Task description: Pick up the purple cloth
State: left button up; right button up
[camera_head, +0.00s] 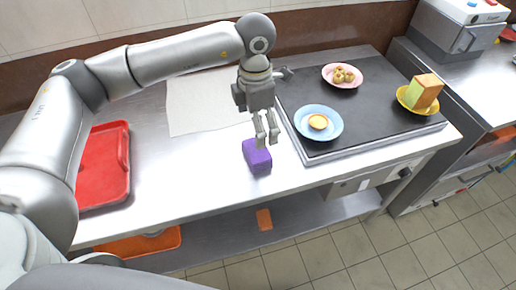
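The purple cloth (256,158) looks like a small folded block and lies on the steel counter near its front edge, in the middle of the head view. My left gripper (267,142) points down at the cloth's far right edge. Its two fingers are apart, with nothing seen between them. One fingertip overlaps the cloth's top edge in the picture; I cannot tell whether it touches. My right gripper is not in view.
A dark griddle (378,119) to the right bears a blue plate (301,126) with a tart, a pink plate (329,76) with round food, and a yellow dish (404,101) with blocks. A red tray (92,192) is left. A white sheet (191,112) lies behind.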

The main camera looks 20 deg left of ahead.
pick_arm(q)
jog(key=shift+a+f, duration=0.3)
jog(key=shift+f, duration=0.05)
send_over(257, 154)
jog(key=w, duration=0.1)
jog(key=f, duration=0.4)
jog(key=shift+w+a+f+p, duration=0.1)
jog(key=shift+a+f+p, duration=0.1)
jog(key=shift+a+p, duration=0.2)
jog(key=shift+w+f+p, duration=0.15)
jog(key=shift+f+p, duration=0.25)
jog(key=shift+f, duration=1)
jog(key=shift+w+f+p, duration=0.15)
jog(key=shift+f+p, duration=0.25)
jog(key=shift+f, duration=0.95)
jog(key=shift+c, duration=0.4)
jog(key=c, duration=0.8)
jog(key=shift+r, duration=0.15)
